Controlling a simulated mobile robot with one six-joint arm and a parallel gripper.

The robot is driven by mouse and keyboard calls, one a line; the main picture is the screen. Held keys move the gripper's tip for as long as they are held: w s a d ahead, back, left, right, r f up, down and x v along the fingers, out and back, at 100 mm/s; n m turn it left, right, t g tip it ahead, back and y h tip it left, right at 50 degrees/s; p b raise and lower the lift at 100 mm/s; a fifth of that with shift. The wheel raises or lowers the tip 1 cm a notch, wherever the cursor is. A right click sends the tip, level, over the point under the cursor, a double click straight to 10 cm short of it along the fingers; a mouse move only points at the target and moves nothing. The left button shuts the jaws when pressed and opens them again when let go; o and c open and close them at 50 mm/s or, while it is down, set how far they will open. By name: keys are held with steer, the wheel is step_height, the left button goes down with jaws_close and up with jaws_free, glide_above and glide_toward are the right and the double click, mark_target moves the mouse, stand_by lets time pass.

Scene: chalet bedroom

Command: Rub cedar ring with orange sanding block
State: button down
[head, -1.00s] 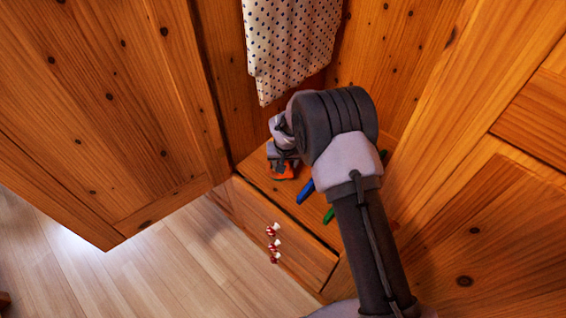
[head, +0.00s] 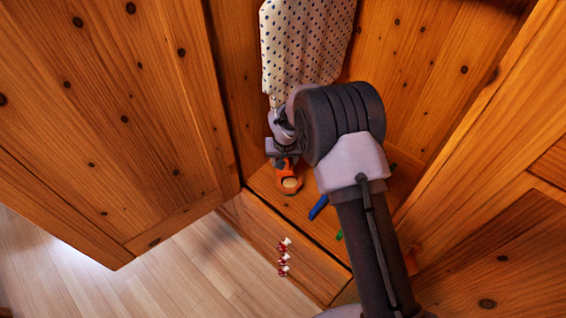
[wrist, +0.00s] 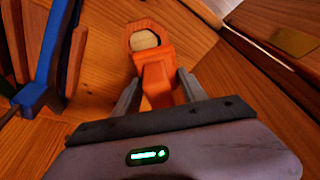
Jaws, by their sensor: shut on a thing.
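My gripper (wrist: 157,90) is shut on an orange tool, which I take as the orange sanding block (wrist: 157,84). Its narrow part sits between the fingers and its wider head points away from me. In the head view the orange block (head: 284,167) shows at the end of my arm, low over the wooden cabinet floor. A pale rounded piece (wrist: 144,40) shows within the orange outline at the far end. It also shows in the head view (head: 290,183). I cannot tell whether this piece is the cedar ring or part of the block, nor whether they touch.
A blue item (head: 318,207) and a green item (head: 340,235) lie to the right on the cabinet floor (head: 265,185). A dotted cloth (head: 305,45) hangs behind my wrist. The wooden door (head: 120,120) stands open at left. Red-and-white knobs (head: 284,257) stick out of the drawer front.

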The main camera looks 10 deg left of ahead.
steer(key=shift+r+p, duration=0.7)
steer(key=shift+r, duration=0.85)
